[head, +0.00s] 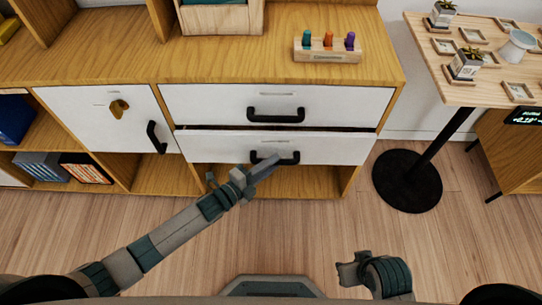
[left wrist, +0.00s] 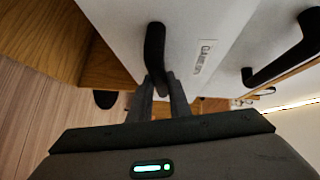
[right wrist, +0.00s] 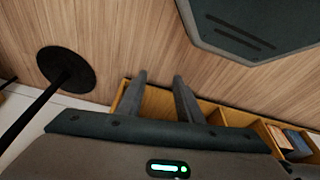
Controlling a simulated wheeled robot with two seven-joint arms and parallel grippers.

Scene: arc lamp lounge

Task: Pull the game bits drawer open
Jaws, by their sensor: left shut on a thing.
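The game bits drawer (head: 215,147) is the lower white drawer in the wooden cabinet. Its front stands slightly out, with a thin dark gap along its top edge. Its black handle (head: 288,157) is partly hidden by my left gripper (head: 266,164). In the left wrist view the fingers of my left gripper (left wrist: 162,88) are shut on the handle (left wrist: 154,48), beside a printed label (left wrist: 203,56) on the drawer front. My right gripper (right wrist: 160,85) is open and empty above the floor, away from the cabinet.
A shut upper drawer (head: 220,105) with a black handle is directly above. A white cabinet door (head: 90,115) is to the left. A round black table base (head: 405,182) stands on the floor at right. The wooden floor before the drawer is clear apart from my arms.

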